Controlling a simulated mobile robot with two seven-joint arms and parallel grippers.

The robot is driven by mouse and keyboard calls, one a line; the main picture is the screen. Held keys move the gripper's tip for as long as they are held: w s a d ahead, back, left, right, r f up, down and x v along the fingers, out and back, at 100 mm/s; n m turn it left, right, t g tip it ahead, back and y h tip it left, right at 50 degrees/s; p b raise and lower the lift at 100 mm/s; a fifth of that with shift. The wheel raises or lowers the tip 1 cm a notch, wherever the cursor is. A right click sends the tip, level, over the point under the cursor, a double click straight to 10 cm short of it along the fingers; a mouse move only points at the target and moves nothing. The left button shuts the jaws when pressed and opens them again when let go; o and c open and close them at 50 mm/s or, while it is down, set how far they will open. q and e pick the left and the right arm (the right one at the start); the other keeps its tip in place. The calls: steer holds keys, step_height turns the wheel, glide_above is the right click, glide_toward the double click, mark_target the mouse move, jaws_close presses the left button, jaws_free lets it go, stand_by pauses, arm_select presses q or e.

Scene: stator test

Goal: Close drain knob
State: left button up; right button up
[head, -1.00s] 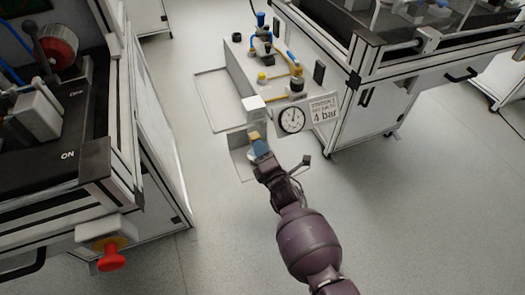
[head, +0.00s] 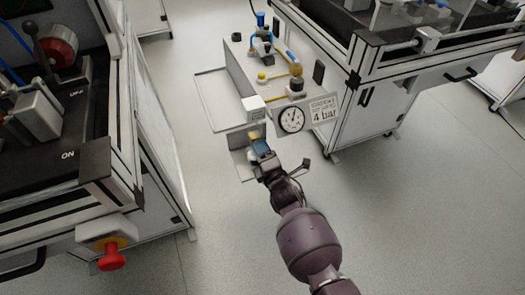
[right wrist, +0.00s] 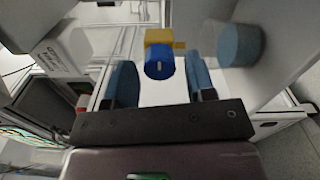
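The drain knob (right wrist: 160,62) is a blue cylinder with a light mark on its face, on a yellow fitting (right wrist: 165,38) in the right wrist view. My right gripper (right wrist: 161,70) is open, with a blue-padded finger on either side of the knob and a visible gap on both sides. In the head view my right gripper (head: 262,150) is at the front of the grey pneumatic unit, just below a yellow part (head: 254,134). The knob cannot be told apart from the finger pads there. My left gripper is not in view.
A round gauge (head: 291,120) and a "4 bar" sign (head: 324,110) stand right of my gripper. A white block (head: 254,104) sits just above it. A workbench with a red knob (head: 111,257) is at left; another bench (head: 350,120) is at right.

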steer(key=shift+o, duration=0.5)
arm_select(q)
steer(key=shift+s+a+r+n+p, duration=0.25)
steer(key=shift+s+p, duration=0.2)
steer(key=shift+p, duration=0.8)
arm_select(e)
steer(key=v, duration=1)
steer(key=shift+s+d, duration=0.15)
steer(key=shift+s, duration=0.25)
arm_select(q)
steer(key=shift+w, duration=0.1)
arm_select(e)
steer(key=shift+r, duration=0.1)
